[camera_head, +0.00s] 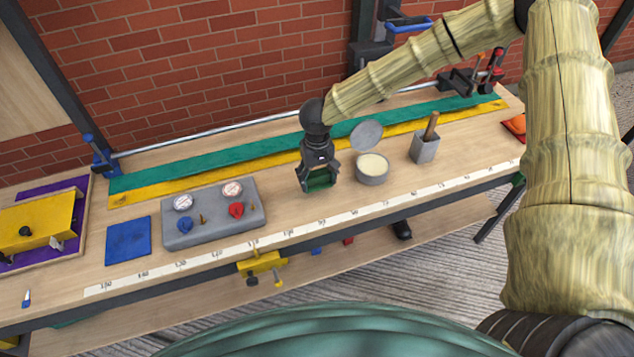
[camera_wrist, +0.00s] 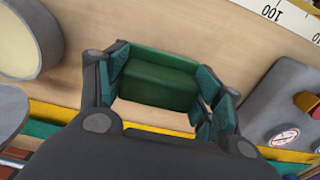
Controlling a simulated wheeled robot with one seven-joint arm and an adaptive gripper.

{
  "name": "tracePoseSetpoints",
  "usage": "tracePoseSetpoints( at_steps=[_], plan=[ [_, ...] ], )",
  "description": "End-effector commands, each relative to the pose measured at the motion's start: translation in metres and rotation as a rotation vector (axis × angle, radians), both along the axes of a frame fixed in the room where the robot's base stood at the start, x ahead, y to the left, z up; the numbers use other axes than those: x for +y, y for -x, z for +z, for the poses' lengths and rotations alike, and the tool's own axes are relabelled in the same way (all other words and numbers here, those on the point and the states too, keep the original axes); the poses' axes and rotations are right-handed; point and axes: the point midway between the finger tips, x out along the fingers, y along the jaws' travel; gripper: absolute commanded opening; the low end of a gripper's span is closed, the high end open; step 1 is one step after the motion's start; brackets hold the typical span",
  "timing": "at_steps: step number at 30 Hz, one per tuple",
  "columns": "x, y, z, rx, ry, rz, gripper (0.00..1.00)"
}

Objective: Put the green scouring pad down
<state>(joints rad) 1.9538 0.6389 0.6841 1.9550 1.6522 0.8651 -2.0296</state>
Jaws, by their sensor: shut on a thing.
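The green scouring pad (camera_wrist: 158,82) is a dark green block between the fingers of my gripper (camera_wrist: 160,95) in the wrist view. In the head view the pad (camera_head: 320,180) shows under my gripper (camera_head: 319,184), over the bare bench top between the grey panel and the round tin. My gripper points down and is shut on the pad. I cannot tell whether the pad's underside touches the wood.
The grey panel (camera_head: 212,214) with dials and knobs lies left of my gripper. The open round tin (camera_head: 372,169) of pale contents is close on the right, with a grey holder (camera_head: 424,147) beyond. A blue square (camera_head: 128,240) lies further left. A ruler strip (camera_head: 330,224) runs along the front edge.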

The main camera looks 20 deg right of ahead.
Motion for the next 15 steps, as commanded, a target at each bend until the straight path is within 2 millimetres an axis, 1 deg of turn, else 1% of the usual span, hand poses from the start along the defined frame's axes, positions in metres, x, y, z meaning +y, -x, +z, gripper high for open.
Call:
tracePoseSetpoints(
  at_steps=[1, 9, 12, 15],
  plan=[
    [0.001, -0.004, 0.0, 0.0, 0.0, -0.001, 0.36],
    [0.0, -0.002, -0.03, 0.001, 0.002, 0.0, 0.36],
    [0.0, -0.002, -0.035, 0.0, 0.001, 0.0, 0.36],
    [0.0, -0.003, -0.035, -0.001, 0.0, -0.001, 0.36]
  ],
)
